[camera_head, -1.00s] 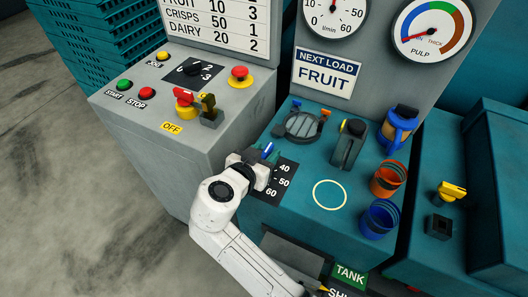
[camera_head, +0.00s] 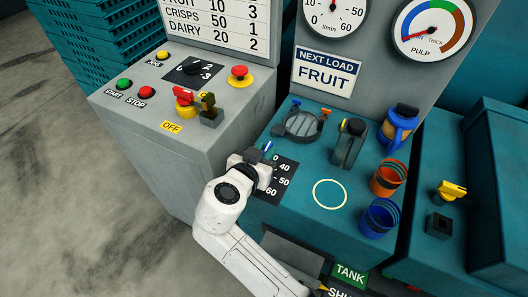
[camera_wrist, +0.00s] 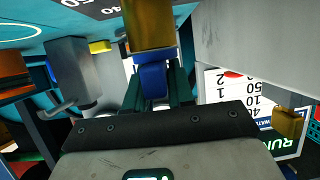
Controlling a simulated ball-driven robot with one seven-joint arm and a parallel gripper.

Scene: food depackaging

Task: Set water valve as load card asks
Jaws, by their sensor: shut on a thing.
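The water valve's blue handle (camera_head: 267,147) shows just past my gripper (camera_head: 264,160) on the teal panel. In the wrist view the blue handle (camera_wrist: 153,80) sits between the dark fingers of my gripper (camera_wrist: 153,95), which is shut on it. A brass-coloured part (camera_wrist: 148,25) adjoins the handle. The valve scale (camera_head: 280,180) shows 40, 50 and 60; my gripper hides its lower numbers. The load card (camera_head: 325,73) reads NEXT LOAD FRUIT. The load board (camera_head: 215,22) lists fruit 10 and 3, crisps 50 and 1, dairy 20 and 2. The flow dial (camera_head: 336,14) is partly cut off.
Left of my gripper stands the grey control box (camera_head: 175,100) with buttons, a knob and a padlock. To the right are a round grate (camera_head: 303,123), a grey lever block (camera_head: 349,143), a blue jug (camera_head: 398,127), and orange (camera_head: 388,178) and blue (camera_head: 380,217) cups.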

